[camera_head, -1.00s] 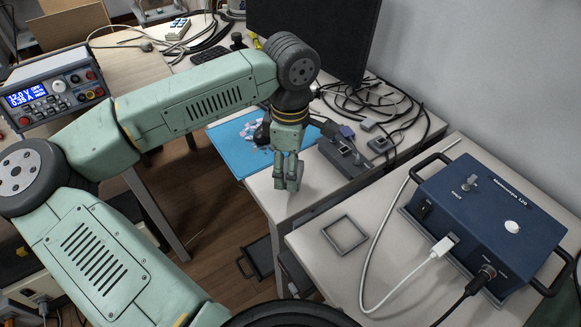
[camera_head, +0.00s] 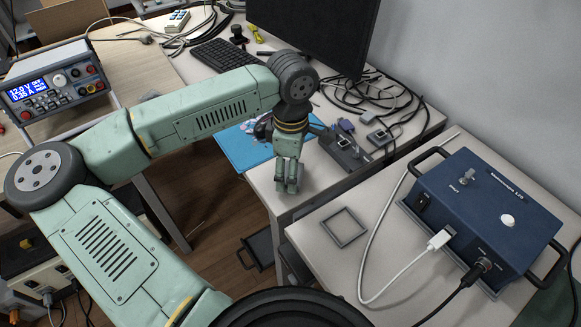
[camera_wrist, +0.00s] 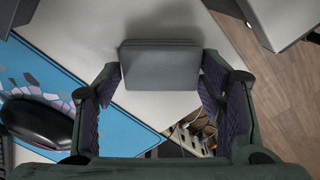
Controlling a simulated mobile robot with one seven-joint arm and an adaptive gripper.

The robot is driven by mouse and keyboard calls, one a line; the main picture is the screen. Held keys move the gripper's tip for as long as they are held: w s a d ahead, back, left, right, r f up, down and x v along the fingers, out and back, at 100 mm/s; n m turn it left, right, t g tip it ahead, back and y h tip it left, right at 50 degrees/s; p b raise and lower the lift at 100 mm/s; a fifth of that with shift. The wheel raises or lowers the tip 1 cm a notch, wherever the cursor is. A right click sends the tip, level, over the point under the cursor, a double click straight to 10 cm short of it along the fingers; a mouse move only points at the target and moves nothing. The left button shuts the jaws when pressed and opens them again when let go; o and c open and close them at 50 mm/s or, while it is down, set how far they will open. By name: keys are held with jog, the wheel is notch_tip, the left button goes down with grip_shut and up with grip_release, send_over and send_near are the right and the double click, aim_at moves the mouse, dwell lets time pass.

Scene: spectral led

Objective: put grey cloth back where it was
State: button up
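A grey, flat-faced piece that looks like the grey cloth (camera_wrist: 160,68) sits between the fingertips of my gripper (camera_wrist: 160,75) in the wrist view. The two fingers stand apart on its left and right sides and appear to touch it. In the head view my gripper (camera_head: 288,180) points down over the bare front part of the white desk (camera_head: 310,192), right of the blue mat. I cannot make out the cloth there, behind the fingers. Whether it touches the desk is hard to tell.
A dark device (camera_head: 345,152) and cables lie right of my gripper. A square grey frame (camera_head: 344,228) and a blue box (camera_head: 488,212) are on the nearer bench. A monitor (camera_head: 315,30) stands behind.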

jog(key=shift+o, duration=1.2)
jog(key=shift+r, duration=0.1)
jog(key=shift+r+p, duration=0.25)
jog(key=shift+p, duration=0.2)
jog(key=shift+r+b, duration=0.3)
jog(key=shift+b, duration=0.1)
notch_tip(320, 180, up, 11)
jog(key=b, duration=0.2)
jog(key=shift+d, duration=0.15)
